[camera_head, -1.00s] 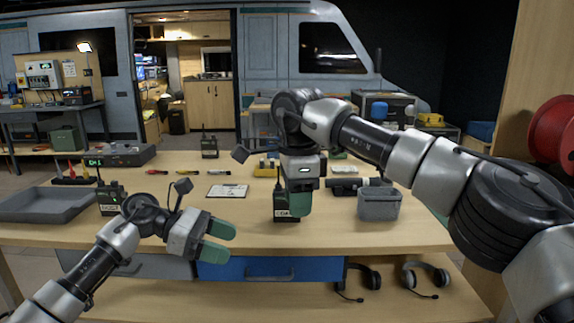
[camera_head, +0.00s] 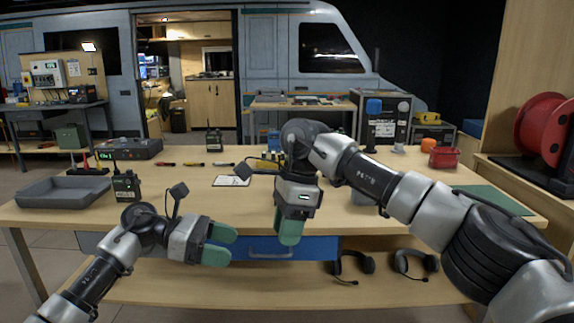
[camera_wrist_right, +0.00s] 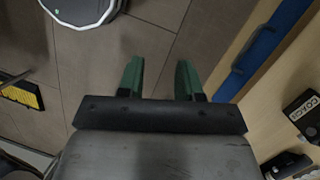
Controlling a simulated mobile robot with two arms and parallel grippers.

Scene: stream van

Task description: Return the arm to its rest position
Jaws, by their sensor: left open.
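My right arm reaches in from the right in the head view. Its gripper (camera_head: 290,238) points down in front of the table's front edge, over the blue drawer. In the right wrist view the two green fingers (camera_wrist_right: 160,75) are apart, with only floor tiles between them. My left gripper (camera_head: 232,244) is low at the left of centre, in front of the table edge, its green fingers apart and empty. A black device with white lettering (camera_wrist_right: 304,116) lies on the tabletop at the right of the wrist view.
The wooden table (camera_head: 330,218) carries a grey tray (camera_head: 62,192), a handheld radio (camera_head: 126,186), and a white sheet (camera_head: 231,181). The blue drawer (camera_head: 310,248) is below. Headsets (camera_head: 415,263) lie on the lower shelf. A red reel (camera_head: 542,124) stands at right.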

